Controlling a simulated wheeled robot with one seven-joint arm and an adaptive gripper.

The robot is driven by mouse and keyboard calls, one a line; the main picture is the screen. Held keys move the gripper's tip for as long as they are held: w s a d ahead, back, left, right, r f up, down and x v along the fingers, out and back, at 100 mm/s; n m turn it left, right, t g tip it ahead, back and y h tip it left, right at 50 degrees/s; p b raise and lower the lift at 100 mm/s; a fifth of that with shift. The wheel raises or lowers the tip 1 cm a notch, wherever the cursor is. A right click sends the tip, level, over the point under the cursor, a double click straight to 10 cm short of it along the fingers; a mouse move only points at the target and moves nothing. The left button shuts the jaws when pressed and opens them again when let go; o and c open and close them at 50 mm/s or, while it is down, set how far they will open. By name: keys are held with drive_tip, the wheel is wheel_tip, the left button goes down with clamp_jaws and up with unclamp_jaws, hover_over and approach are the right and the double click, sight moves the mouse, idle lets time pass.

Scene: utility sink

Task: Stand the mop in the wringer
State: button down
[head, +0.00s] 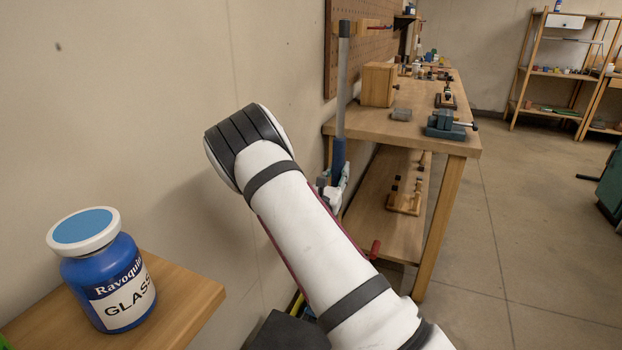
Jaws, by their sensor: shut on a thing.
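The mop shows as an upright grey pole (342,100) with a dark top end and a blue section lower down. It stands nearly vertical in front of the wooden workbench. My gripper (334,185), partly hidden behind my white arm, is shut on the mop at the blue section. The mop's lower end and head are hidden behind my arm. A small yellow edge (297,304) shows low beside a dark box shape; I cannot tell whether it is the wringer. No wringer is clearly visible.
The workbench (463,146) with a vise (445,125) and a wooden box (378,84) stands just right of the mop. A blue jar (105,285) sits on a wooden shelf (195,298) at lower left. A wall runs along the left. Open floor (530,240) lies right.

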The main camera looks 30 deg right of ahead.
drive_tip(key=shift+w+a, duration=0.2)
drive_tip(key=shift+a, duration=0.05)
drive_tip(key=shift+a+f+b, duration=0.15)
drive_tip(key=shift+f+b, duration=0.3)
drive_tip(key=shift+b, duration=0.2)
wheel_tip(320, 180, down, 11)
drive_tip(key=b, duration=0.6)
drive_tip(key=shift+r, duration=0.2)
drive_tip(key=c, duration=1.2)
unclamp_jaws()
drive_tip(key=shift+f, duration=0.1)
